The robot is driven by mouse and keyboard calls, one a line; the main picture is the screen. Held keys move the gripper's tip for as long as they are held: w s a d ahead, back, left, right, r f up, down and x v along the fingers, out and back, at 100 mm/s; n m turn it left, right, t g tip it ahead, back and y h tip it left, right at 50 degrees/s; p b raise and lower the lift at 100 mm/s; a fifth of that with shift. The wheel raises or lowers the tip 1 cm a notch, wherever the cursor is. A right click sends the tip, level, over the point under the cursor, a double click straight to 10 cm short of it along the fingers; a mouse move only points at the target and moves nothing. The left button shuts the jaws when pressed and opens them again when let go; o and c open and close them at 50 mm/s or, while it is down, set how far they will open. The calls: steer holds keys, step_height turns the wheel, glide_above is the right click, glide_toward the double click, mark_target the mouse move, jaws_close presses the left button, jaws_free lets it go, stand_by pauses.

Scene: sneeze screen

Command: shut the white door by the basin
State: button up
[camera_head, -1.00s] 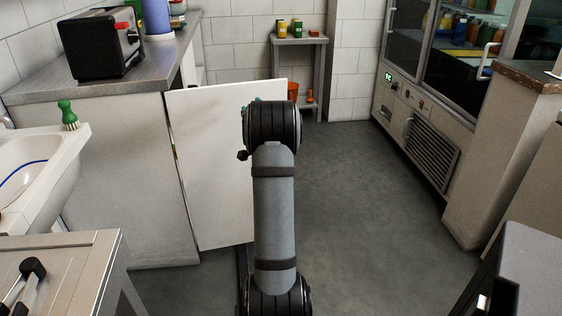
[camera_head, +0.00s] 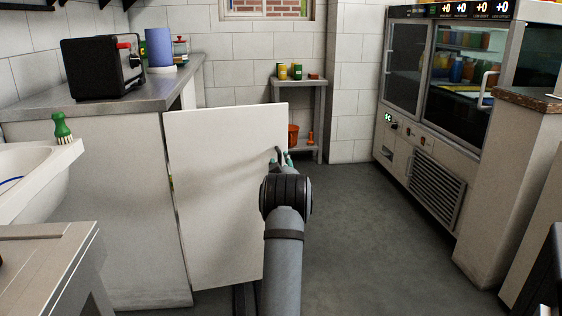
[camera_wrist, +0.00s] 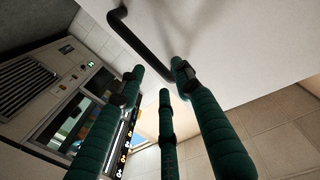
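The white door (camera_head: 222,190) stands open from the end of the counter cabinet, upright and facing me in the head view. The white basin (camera_head: 40,180) is at the left edge of that view. My gripper (camera_head: 284,160) is at the door's right edge, partly hidden behind my own wrist. In the wrist view my gripper (camera_wrist: 158,80) shows green fingers spread apart with nothing held between them. The door's pale face (camera_wrist: 240,40) fills the upper right there.
A cabinet with a steel counter (camera_head: 90,98) holds a toaster (camera_head: 102,68). A glass-fronted fridge (camera_head: 425,120) stands at the right. A small shelf (camera_head: 318,105) is at the back wall. Grey floor (camera_head: 350,230) is open right of the door.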

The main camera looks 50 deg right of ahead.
steer(key=shift+x, duration=1.8)
steer(key=c, duration=0.3)
jaws_close()
